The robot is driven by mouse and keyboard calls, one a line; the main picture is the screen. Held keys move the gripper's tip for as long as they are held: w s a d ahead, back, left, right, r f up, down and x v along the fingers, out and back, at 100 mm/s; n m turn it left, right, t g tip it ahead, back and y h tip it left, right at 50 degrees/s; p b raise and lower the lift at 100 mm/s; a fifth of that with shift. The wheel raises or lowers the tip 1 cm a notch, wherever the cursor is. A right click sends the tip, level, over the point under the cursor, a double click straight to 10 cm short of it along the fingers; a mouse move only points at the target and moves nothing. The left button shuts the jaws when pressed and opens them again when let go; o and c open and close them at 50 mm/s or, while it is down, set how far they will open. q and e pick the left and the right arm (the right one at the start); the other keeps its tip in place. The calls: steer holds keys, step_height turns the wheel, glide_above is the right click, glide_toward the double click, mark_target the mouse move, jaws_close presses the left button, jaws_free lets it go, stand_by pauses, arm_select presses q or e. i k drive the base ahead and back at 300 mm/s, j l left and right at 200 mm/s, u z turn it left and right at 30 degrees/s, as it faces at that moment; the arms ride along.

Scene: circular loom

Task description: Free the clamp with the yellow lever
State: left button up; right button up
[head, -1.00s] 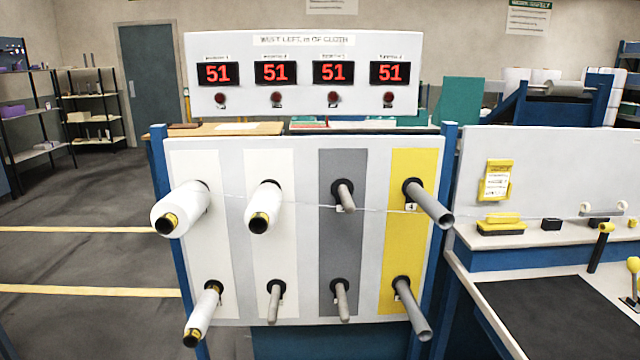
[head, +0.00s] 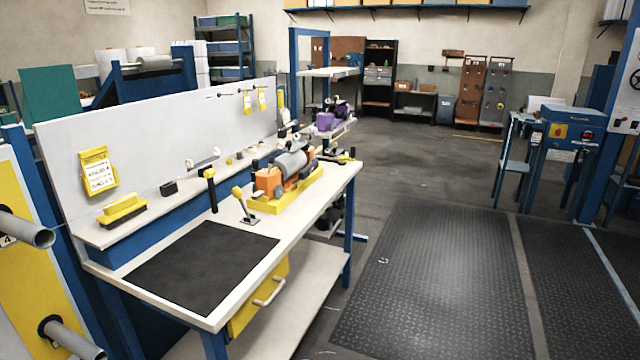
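In the head view a small lever with a yellow knob (head: 238,193) stands on the workbench top, just right of the black mat. Its metal base sits on the bench, and the lever leans up to the left. Whether it is clamped on something is too small to tell. Neither of my grippers shows in the view.
The workbench (head: 318,207) has a black mat (head: 190,265) and an orange and grey machine in a yellow tray (head: 292,198). A yellow drawer (head: 262,297) hangs below. Dark floor mats (head: 430,280) lie right of the bench, with open floor there.

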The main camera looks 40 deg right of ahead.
mark_target(237, 193)
steer(key=z, duration=0.85)
steer(key=i+u, duration=0.35)
steer(key=i+l+u, duration=0.15)
steer(key=u, duration=0.2)
steer(key=i+l+u, duration=0.3)
steer(key=i+j, duration=0.05)
